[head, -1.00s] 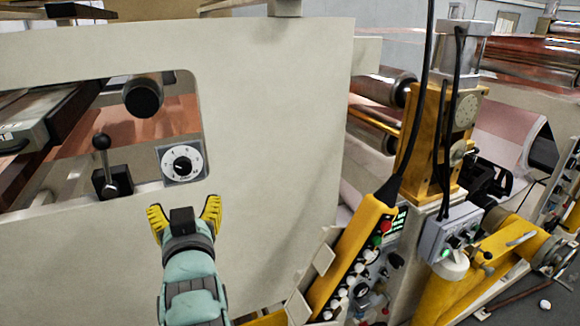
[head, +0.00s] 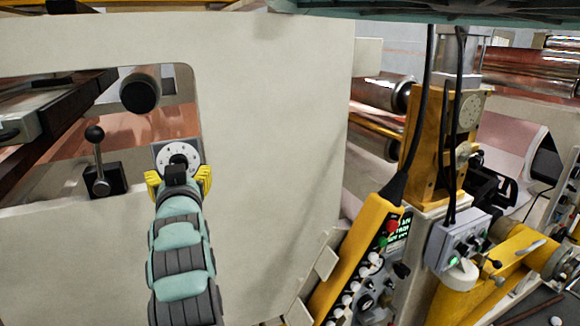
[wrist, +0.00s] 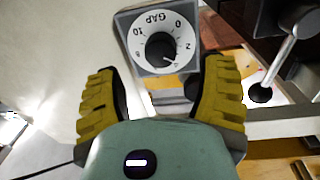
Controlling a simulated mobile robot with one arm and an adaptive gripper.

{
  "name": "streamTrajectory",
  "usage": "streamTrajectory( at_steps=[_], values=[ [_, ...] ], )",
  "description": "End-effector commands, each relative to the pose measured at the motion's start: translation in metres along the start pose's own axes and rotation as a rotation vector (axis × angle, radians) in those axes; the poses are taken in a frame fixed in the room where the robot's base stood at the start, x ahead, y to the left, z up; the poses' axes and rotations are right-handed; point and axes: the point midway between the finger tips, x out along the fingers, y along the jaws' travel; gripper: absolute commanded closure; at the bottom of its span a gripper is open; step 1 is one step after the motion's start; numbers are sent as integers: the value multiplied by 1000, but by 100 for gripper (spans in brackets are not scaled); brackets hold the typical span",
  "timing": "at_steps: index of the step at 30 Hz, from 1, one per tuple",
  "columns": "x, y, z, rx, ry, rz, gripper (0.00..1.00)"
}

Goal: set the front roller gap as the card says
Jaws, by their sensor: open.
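The gap dial (head: 166,151) is a square plate with a white numbered face and a black knob, set in the opening of the pale panel. In the wrist view the dial (wrist: 139,58) appears upside down, marked GAP. Its black knob (wrist: 160,47) seems to point toward the lower right, near the 4, but the mark is small. My gripper (head: 179,177) has yellow fingers, open and empty. In the wrist view the gripper (wrist: 161,78) has its fingers spread, with the knob beyond the tips and apart from them. I cannot make out a card in either view.
A black-knobbed lever (head: 99,162) stands left of the dial, and a round black knob (head: 139,93) sits above. The pale panel (head: 270,150) fills the middle. A yellow pendant (head: 343,268) with buttons hangs at right, near a yellow roller stand (head: 424,135).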

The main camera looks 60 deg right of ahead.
Motion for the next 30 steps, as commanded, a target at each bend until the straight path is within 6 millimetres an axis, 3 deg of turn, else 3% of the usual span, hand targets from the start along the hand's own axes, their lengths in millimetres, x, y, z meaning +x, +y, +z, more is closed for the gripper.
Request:
streamTrajectory(
  at_steps=[12, 27, 30],
  values=[
    [35, -2, -3, -2, 0, -3, 30],
    [41, -1, 0, -2, 1, -1, 28],
    [41, -1, -1, -2, 1, -1, 38]
  ],
)
